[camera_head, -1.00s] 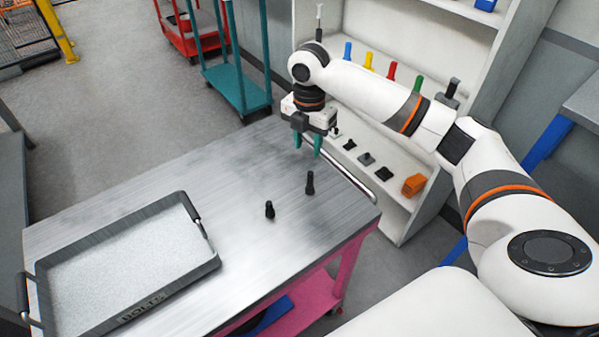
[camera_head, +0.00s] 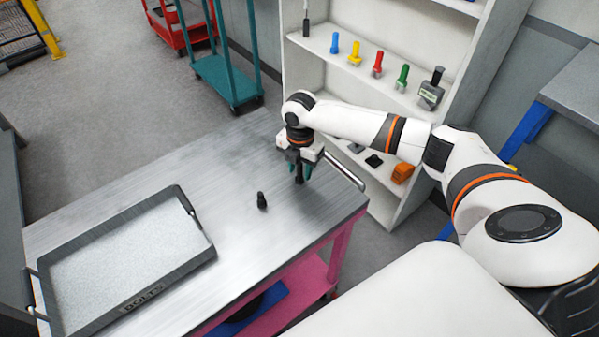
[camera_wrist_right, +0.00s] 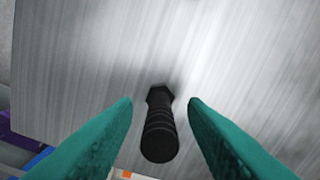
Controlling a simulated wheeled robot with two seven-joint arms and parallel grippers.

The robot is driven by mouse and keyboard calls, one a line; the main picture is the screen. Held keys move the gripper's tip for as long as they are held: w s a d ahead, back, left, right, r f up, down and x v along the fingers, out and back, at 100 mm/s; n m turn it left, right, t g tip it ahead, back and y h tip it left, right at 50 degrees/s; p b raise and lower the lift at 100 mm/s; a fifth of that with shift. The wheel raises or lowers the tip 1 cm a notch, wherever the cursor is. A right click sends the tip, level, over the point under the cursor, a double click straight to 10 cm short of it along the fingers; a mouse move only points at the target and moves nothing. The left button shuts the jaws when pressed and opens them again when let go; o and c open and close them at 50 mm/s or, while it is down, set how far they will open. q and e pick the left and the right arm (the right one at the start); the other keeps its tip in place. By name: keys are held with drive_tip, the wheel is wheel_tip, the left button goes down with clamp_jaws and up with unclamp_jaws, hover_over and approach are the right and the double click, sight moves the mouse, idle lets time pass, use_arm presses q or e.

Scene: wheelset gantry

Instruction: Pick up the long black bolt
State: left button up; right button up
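The long black bolt (camera_head: 299,174) stands upright on the metal table top, towards its right end. My right gripper (camera_head: 301,172) points down over it, with its teal fingers around the upper part of the bolt. In the right wrist view the bolt (camera_wrist_right: 160,125) stands between the two open fingers (camera_wrist_right: 160,112), with a gap on each side. A shorter black bolt (camera_head: 262,200) stands on the table to the left. My left gripper is not in view.
A grey tray marked BOLTS (camera_head: 128,300) lies at the table's left, empty. A white shelf (camera_head: 385,215) with coloured bolts and small parts stands behind the table. A metal handle (camera_head: 345,172) runs along the table's right edge.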

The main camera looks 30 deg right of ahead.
clamp_jaws()
drive_tip(key=shift+r, duration=0.1)
